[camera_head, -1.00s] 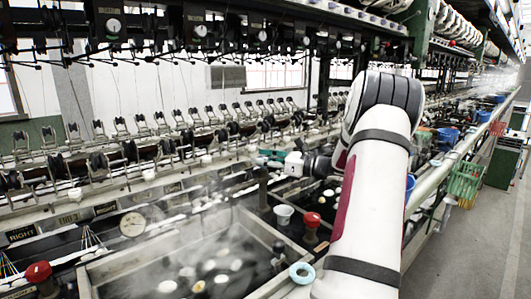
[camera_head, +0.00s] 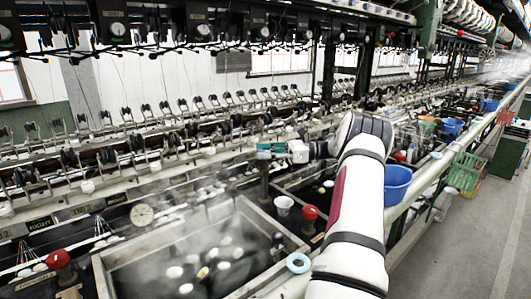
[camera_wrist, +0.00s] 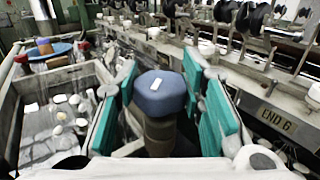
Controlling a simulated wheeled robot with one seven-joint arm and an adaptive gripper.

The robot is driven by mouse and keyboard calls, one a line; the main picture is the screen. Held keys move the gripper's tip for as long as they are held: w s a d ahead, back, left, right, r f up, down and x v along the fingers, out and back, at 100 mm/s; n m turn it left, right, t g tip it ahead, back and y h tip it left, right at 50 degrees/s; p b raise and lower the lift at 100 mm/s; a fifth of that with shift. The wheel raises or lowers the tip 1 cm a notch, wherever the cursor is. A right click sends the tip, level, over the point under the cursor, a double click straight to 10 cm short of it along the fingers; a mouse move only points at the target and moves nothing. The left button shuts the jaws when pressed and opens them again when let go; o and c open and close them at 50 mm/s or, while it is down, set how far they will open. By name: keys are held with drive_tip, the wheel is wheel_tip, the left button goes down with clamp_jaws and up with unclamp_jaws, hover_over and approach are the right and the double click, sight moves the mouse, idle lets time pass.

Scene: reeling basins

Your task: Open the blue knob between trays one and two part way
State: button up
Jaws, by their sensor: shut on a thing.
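The blue knob (camera_wrist: 159,93) has a white mark on its top and sits on a dark upright post, seen in the wrist view. My gripper (camera_wrist: 160,100) has teal finger pads on both sides of the knob and is shut on it. In the head view my gripper (camera_head: 272,150) is at the top of the dark post (camera_head: 264,182), between two water basins; its pads hide the knob there. The near basin (camera_head: 120,270) steams and holds several pale cocoons. The farther basin (camera_head: 328,172) is partly hidden by my arm.
A red knob (camera_head: 309,213) and a white cup (camera_head: 284,205) stand close to the post. Another red knob (camera_head: 58,259) is at the lower left. A light-blue ring (camera_head: 298,263) lies on the front ledge. Reeling spindles line the back. The aisle (camera_head: 455,250) at right is clear.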

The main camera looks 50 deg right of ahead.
idle(0.3)
drive_tip(key=o, duration=1.2)
drive_tip(key=shift+c, duration=0.2)
drive_tip(key=v, duration=1.2)
